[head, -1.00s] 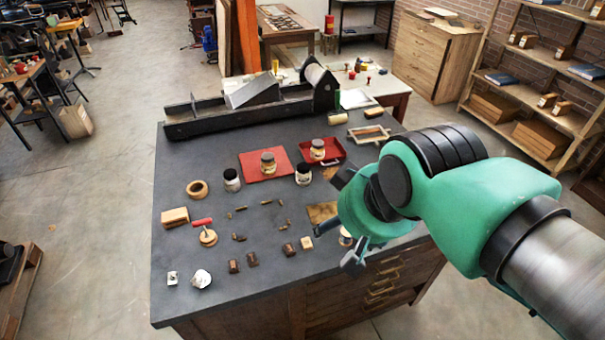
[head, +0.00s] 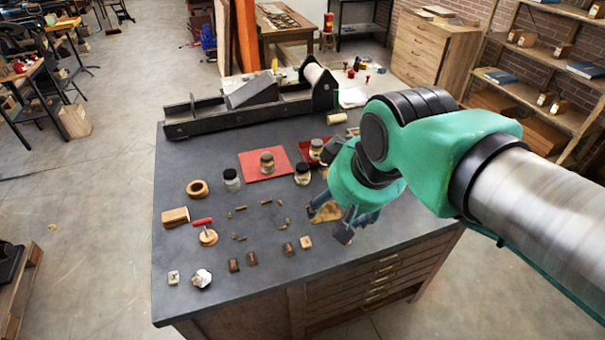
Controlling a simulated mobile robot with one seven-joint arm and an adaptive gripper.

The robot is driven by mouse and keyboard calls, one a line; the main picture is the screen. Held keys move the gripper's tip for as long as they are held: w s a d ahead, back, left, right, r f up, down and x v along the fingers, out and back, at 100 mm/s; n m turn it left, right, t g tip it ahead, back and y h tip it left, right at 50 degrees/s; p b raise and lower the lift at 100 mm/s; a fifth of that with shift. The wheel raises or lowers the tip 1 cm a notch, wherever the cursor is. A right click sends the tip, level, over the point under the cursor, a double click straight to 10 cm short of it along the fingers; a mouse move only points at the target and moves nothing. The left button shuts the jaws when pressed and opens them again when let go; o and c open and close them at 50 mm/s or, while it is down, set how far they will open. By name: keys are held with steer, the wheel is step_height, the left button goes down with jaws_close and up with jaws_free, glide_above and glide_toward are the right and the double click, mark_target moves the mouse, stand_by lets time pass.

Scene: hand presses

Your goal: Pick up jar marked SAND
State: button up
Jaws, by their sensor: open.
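Several small jars stand on the dark bench top (head: 205,240), their labels too small to read, so I cannot tell which is marked SAND. One jar (head: 267,163) stands on a flat red mat (head: 251,172). Another jar (head: 316,149) is at the red tray (head: 305,150), partly hidden by my arm. A dark-lidded jar (head: 302,175) stands right of the mat, and another jar (head: 231,180) stands left of it.
A long black press (head: 210,119) lines the bench's back edge. A tan ring (head: 197,188), wooden block (head: 175,217), red-handled tool (head: 206,231) and several small type pieces lie at left and front. A tan patch (head: 325,213) lies beside my gripper.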

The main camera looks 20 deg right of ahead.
steer(key=w+d+r+n+g+p, duration=0.15)
steer(key=w+r+p, duration=0.25)
steer(key=w, duration=1)
steer(key=n+g+p, duration=0.2)
steer(key=g+p, duration=0.2)
steer(key=p, duration=0.8)
glide_above(303, 166)
step_height(303, 166, down, 25)
steer(key=shift+a+r, duration=0.1)
steer(key=shift+r, duration=0.05)
steer(key=shift+f+p, duration=0.3)
steer(key=shift+f, duration=3.95)
steer(key=shift+f, duration=0.1)
steer(key=shift+f+p, duration=0.7)
steer(key=shift+f, duration=1.85)
